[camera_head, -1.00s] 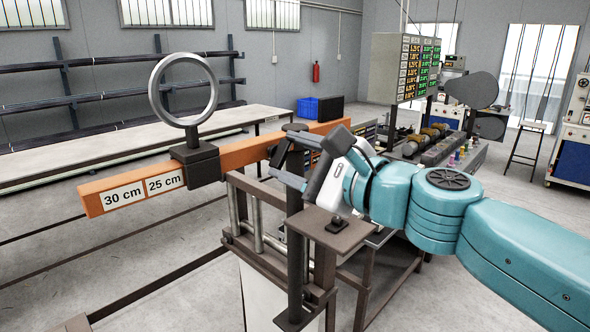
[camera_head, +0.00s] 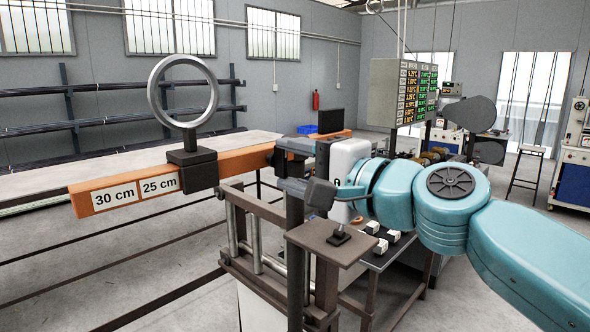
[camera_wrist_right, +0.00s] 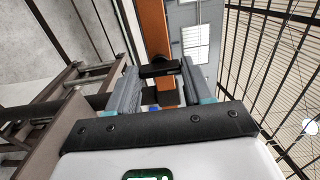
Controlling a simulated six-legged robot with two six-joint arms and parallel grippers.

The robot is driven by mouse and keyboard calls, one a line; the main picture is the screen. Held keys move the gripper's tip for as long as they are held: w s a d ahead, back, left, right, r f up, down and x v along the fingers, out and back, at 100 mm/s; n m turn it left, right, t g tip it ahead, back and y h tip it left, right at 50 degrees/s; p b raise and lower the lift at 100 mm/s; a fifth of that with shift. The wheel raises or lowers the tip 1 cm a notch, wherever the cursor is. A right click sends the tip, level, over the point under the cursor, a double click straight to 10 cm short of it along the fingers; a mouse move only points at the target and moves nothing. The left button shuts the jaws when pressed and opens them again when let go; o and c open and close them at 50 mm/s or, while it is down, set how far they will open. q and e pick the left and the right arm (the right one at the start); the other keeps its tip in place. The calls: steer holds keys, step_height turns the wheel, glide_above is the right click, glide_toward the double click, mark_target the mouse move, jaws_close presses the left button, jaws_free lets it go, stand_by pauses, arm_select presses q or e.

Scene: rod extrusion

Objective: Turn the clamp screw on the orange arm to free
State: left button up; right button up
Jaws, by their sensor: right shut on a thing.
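The orange arm (camera_head: 232,165) runs across the head view, with "30 cm" and "25 cm" labels at its left end. It also shows at the top of the right wrist view (camera_wrist_right: 152,28). The clamp screw (camera_wrist_right: 160,70) is a black crossbar handle in front of the arm. My right gripper (camera_wrist_right: 158,86) has one finger at each end of this handle and is shut on it. In the head view my right gripper (camera_head: 282,172) is beside the post, and its white wrist covers most of the clamp. My left gripper is not in view.
A grey ring on a black slider (camera_head: 192,170) sits on the arm. A dark metal frame with a small plate (camera_head: 330,240) stands below my right wrist. A long bench (camera_head: 110,165) and a display board (camera_head: 395,95) stand behind.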

steer(key=shift+d+r, duration=0.1)
steer(key=shift+r, duration=0.05)
stand_by(0.3)
steer(key=o, duration=1.1)
steer(key=shift+w, duration=0.15)
steer(key=shift+c, duration=0.2)
steer(key=shift+s+d, duration=0.15)
steer(key=shift+s, duration=0.05)
steer(key=b+v, duration=0.3)
steer(key=v, duration=1.2)
steer(key=shift+s+d, duration=0.2)
steer(key=shift+d, duration=0.05)
